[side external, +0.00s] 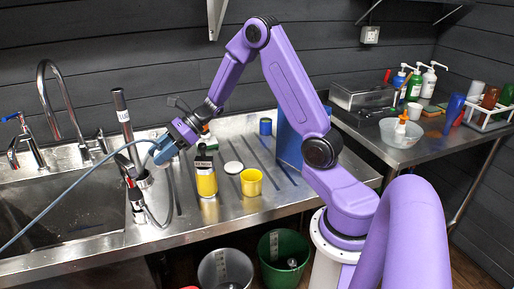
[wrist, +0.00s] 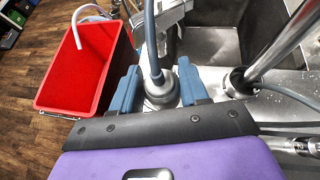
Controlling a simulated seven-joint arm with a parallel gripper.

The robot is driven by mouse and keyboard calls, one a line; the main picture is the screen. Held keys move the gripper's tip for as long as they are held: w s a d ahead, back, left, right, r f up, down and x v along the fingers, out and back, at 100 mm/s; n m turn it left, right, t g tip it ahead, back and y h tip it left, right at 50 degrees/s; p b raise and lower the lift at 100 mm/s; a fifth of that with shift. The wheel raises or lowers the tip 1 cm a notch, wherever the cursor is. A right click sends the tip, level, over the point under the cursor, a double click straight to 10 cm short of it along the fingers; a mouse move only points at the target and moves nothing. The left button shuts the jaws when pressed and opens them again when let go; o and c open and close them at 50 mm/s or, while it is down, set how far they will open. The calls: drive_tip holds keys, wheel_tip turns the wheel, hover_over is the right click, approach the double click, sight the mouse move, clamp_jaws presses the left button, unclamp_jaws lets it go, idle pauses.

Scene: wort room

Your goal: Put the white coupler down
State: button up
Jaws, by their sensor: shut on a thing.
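My gripper (side external: 165,150), with blue fingers, is held above the right edge of the sink in the side view. In the wrist view, my gripper (wrist: 158,92) is shut on the coupler (wrist: 161,94), with one finger on each side. The coupler looks pale grey rather than clear white here. A blue-grey hose (wrist: 151,40) runs from its top; in the side view the hose (side external: 80,184) trails to the lower left across the sink. The coupler is too small and covered to make out in the side view.
A steel sink (side external: 60,215) lies below the hose, with a tall tap (side external: 42,90) behind. A yellow cup (side external: 251,182), a yellow-banded jar (side external: 206,182) and a white disc (side external: 233,167) stand on the drainboard. A red crate (wrist: 85,62) is left in the wrist view.

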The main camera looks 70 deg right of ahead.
drive_tip(key=s+f+n+g+y, duration=0.1)
drive_tip(key=s+f+n+g, duration=0.25)
drive_tip(key=s, duration=0.55)
drive_tip(key=s+f+n+g+y, duration=0.1)
drive_tip(key=s+f+n+g, duration=0.25)
drive_tip(key=s, duration=0.55)
drive_tip(key=s+d+f+n+g+h, duration=0.1)
drive_tip(key=s+d+n+g+h, duration=0.5)
drive_tip(key=d+n, duration=0.35)
drive_tip(key=s+d+n+g+h, duration=0.6)
drive_tip(key=s+d+n, duration=0.15)
drive_tip(key=d, duration=0.25)
drive_tip(key=w+d+r+n+t+h, duration=0.2)
drive_tip(key=w+d+n+t+h, duration=1.1)
drive_tip(key=w+d+n, duration=0.8)
drive_tip(key=shift+w+d+f+m, duration=0.15)
drive_tip(key=shift+d+f+m, duration=0.4)
drive_tip(key=shift+f, duration=1.1)
drive_tip(key=shift+w+d+f+m, duration=0.2)
drive_tip(key=shift+d+f, duration=0.55)
drive_tip(key=shift+f, duration=0.95)
drive_tip(key=shift+w+d+f+m, duration=0.1)
drive_tip(key=shift+d+f+m, duration=0.45)
drive_tip(key=shift+f, duration=1.1)
